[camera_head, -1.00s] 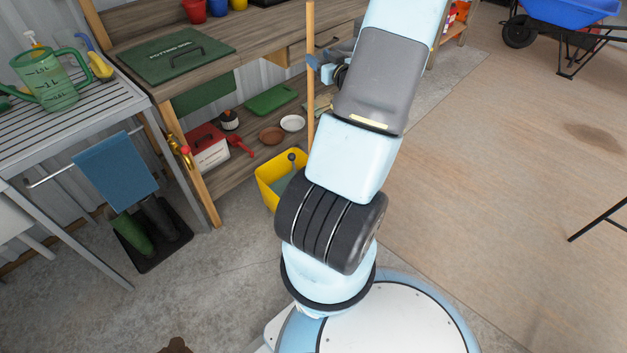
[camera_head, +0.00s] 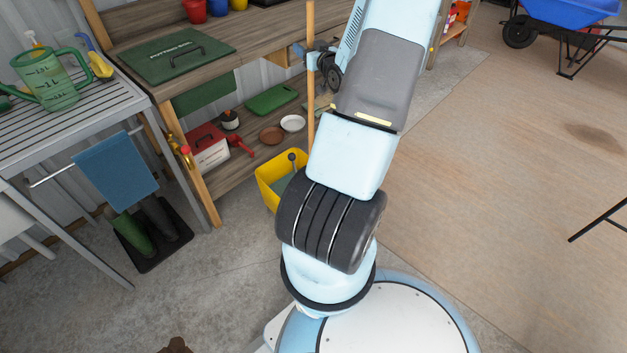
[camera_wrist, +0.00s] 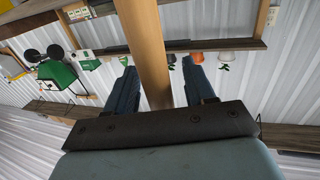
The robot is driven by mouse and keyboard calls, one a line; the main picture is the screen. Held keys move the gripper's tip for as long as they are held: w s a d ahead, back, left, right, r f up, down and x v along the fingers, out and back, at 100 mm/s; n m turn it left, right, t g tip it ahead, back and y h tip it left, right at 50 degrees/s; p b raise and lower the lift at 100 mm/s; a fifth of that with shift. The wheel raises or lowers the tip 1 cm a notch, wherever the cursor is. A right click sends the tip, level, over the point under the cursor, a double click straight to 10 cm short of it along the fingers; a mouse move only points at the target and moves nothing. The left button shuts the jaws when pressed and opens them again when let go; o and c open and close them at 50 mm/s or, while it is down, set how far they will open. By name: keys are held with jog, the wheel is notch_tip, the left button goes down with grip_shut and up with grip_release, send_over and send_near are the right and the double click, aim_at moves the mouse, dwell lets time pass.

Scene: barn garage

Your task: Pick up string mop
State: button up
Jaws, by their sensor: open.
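The string mop's wooden handle (camera_head: 310,95) stands nearly upright in front of the workbench. Its lower end goes down behind my arm beside the yellow bucket (camera_head: 264,188); I cannot make out the mop head. In the wrist view the handle (camera_wrist: 146,40) runs between the two blue fingers of my gripper (camera_wrist: 158,78), with a gap on each side. The gripper is open and holds nothing. In the head view my gripper (camera_head: 309,56) is at the upper part of the handle, at about bench-top height, partly hidden by the handle and my arm.
A slatted table (camera_head: 60,110) with a watering can (camera_head: 52,80) stands left. A blue wheelbarrow (camera_head: 570,10) is far right. The floor at right is largely clear.

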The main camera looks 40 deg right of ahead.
aim_at(310, 4)
jog(key=shift+c, duration=0.2)
grip_shut()
jog(key=shift+r, duration=0.1)
dwell(0.4)
notch_tip(310, 4, up, 18)
dwell(0.7)
jog(key=c, duration=0.6)
grip_release()
grip_shut()
